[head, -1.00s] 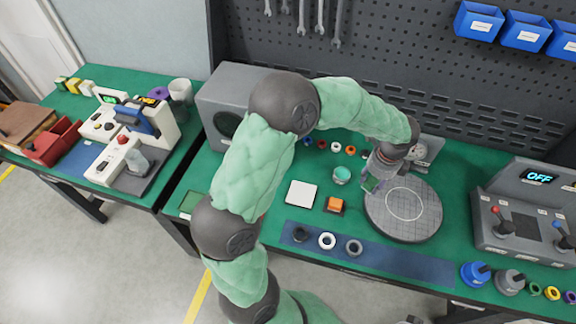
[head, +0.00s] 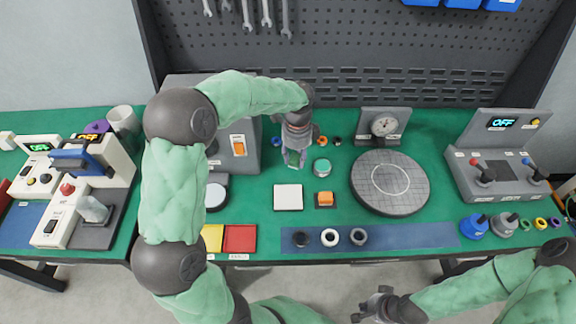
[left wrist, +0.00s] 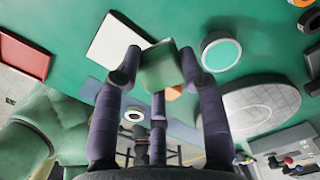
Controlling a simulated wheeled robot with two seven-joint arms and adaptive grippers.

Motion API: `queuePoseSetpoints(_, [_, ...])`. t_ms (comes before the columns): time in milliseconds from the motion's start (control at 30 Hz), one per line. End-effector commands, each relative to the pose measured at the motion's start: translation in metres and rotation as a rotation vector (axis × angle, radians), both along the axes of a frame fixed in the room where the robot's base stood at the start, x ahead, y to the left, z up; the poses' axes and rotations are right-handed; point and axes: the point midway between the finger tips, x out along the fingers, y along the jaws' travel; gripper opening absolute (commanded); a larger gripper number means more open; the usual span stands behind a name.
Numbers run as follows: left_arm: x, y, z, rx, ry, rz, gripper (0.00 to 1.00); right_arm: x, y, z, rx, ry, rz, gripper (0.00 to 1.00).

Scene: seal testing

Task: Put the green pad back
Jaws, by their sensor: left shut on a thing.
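The green pad (left wrist: 160,66) is a small green block held between the fingertips of my left gripper (left wrist: 158,70) in the left wrist view. In the head view my left gripper (head: 294,157) is shut on it above the green bench, left of a round teal-topped pot (head: 321,166) and behind a white square plate (head: 288,197). The pad is small and partly hidden by the fingers there. My right gripper (head: 374,305) is off the front edge of the bench, low in the head view; its finger opening is unclear.
A round grey disc (head: 390,182) stands to the right. An orange block (head: 325,198) sits beside the white plate. Yellow (head: 212,238) and red (head: 240,238) trays lie at the front edge. A blue strip (head: 410,236) holds several rings. My left arm hides part of the bench.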

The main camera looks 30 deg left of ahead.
Motion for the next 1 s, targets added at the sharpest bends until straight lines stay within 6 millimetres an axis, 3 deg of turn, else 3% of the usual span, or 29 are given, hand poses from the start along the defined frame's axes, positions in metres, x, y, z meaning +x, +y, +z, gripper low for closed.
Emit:
queuePoseSetpoints(100, [0.010,0.015,-0.025,-0.001,0.003,0.002,0.05,0.000,0.000,-0.012,0.000,0.000,0.000,0.00])
queuePoseSetpoints(233, [0.019,0.027,-0.042,0.000,0.001,0.002,0.05,0.000,0.000,-0.018,0.000,0.001,0.000,0.00])
queuePoseSetpoints(567, [0.028,0.040,-0.059,0.000,0.000,0.001,0.05,0.000,0.000,-0.025,0.000,0.001,0.000,0.00])
queuePoseSetpoints(800, [0.029,0.041,-0.090,0.000,0.001,0.000,0.05,0.000,0.000,-0.037,0.000,0.001,0.000,0.00])
queuePoseSetpoints(1000, [0.030,0.041,-0.090,0.000,-0.001,0.000,0.05,0.000,0.000,-0.035,0.000,0.001,0.000,0.00])
